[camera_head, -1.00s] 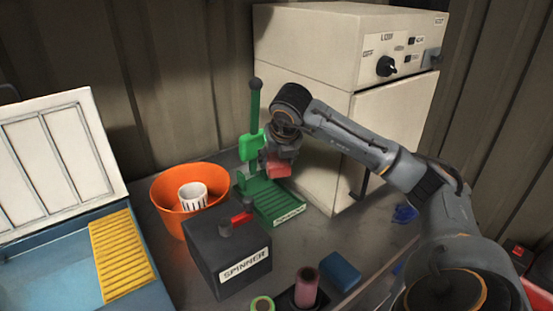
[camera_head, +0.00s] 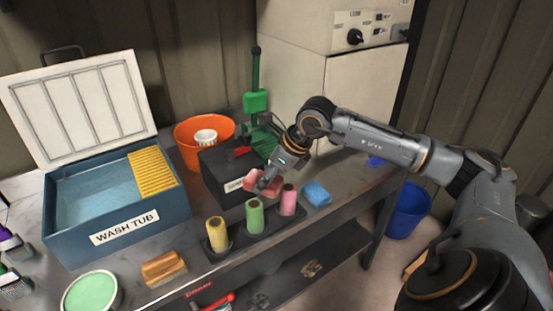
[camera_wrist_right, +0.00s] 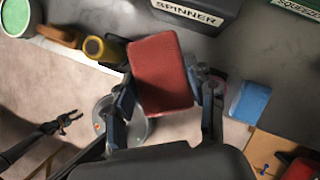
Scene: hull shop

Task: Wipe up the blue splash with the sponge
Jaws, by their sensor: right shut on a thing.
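My right gripper (camera_head: 268,183) is shut on a reddish-pink sponge (camera_head: 252,182) and holds it above the table, by the front right of the dark spinner box (camera_head: 222,165). The right wrist view shows the red sponge (camera_wrist_right: 160,78) between both fingers of that gripper (camera_wrist_right: 166,95). My left gripper (camera_wrist_right: 68,121) shows dark in the wrist view at left, low over the floor, open and empty.
Yellow, green and pink rolls (camera_head: 254,215) stand in a dark rack along the front edge. A blue block (camera_head: 317,194) lies right of them. The wash tub (camera_head: 125,231), orange bucket (camera_head: 190,132), green squeezer (camera_head: 256,101) and cream cabinet (camera_head: 350,90) surround the work area.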

